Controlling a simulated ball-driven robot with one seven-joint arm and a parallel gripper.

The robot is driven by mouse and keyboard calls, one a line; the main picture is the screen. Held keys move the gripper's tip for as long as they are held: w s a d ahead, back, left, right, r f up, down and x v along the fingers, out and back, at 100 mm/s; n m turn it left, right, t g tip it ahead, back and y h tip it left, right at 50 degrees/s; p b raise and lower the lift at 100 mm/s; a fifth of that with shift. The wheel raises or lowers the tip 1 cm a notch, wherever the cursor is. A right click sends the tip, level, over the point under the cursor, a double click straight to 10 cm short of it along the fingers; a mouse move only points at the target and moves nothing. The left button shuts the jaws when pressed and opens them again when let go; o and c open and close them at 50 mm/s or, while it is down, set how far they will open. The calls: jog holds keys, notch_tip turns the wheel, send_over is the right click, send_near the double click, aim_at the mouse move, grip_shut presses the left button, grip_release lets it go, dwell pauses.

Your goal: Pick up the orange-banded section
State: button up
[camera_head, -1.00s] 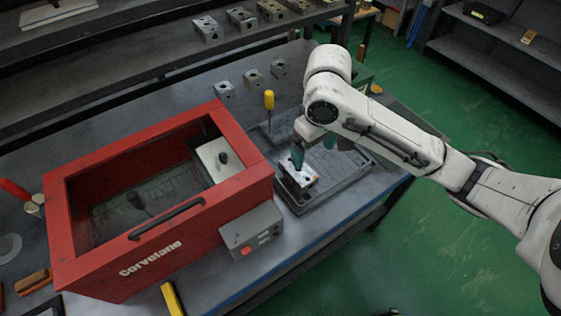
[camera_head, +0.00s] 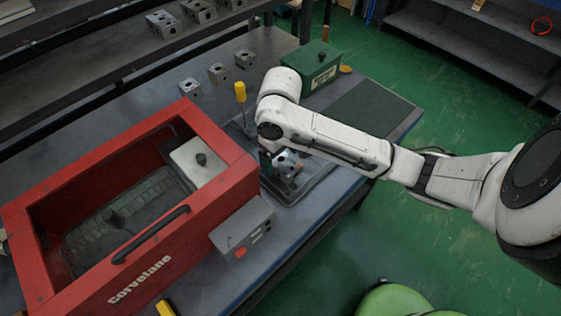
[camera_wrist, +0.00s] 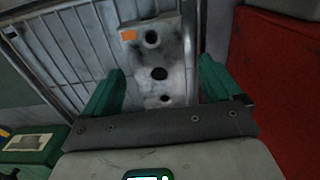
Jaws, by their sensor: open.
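The orange-banded section is a grey metal valve block (camera_wrist: 156,57) with several dark round holes and a small orange patch at one end. In the wrist view it lies between the two green fingers of my gripper (camera_wrist: 163,66), with a gap on each side. In the head view the block (camera_head: 287,170) is on the dark ribbed tray (camera_head: 312,179), partly hidden by my arm. My gripper (camera_head: 282,160) is open, close over the block. Whether a finger touches it cannot be told.
A red open-topped box (camera_head: 70,290) stands left of the tray, with a grey switch box (camera_head: 240,228) on its side. A yellow-handled tool (camera_head: 240,92) stands upright behind the tray. A green box (camera_head: 312,68) is at the back right. Several other blocks (camera_head: 189,88) stand farther back.

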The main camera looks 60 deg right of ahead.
jog(key=shift+f, duration=0.9)
jog(key=c, duration=1.4)
jog(key=shift+r, duration=0.1)
